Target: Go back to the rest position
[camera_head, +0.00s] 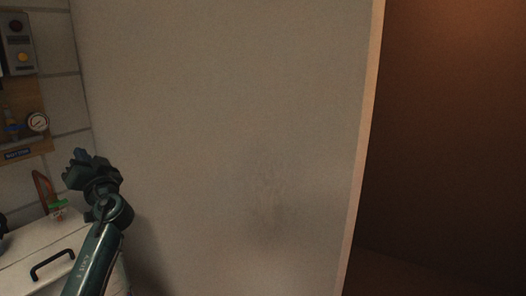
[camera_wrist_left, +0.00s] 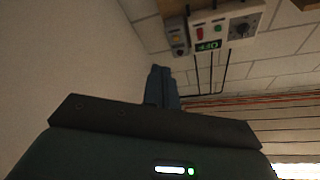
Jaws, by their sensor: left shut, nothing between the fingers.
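My left gripper (camera_head: 76,168) is raised at the lower left of the head view, in front of a pale wall panel. Its fingers also show in the left wrist view (camera_wrist_left: 163,86), close together with nothing between them. It is apart from the things around it. My right gripper is in neither view.
A large pale wall panel (camera_head: 220,120) fills the middle, with a dark brownish opening (camera_head: 450,140) to its right. At the left are a white cabinet (camera_head: 30,265) with a black handle, a gauge (camera_head: 38,122) and a control box (camera_head: 17,45). The left wrist view shows a switch box (camera_wrist_left: 228,27).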

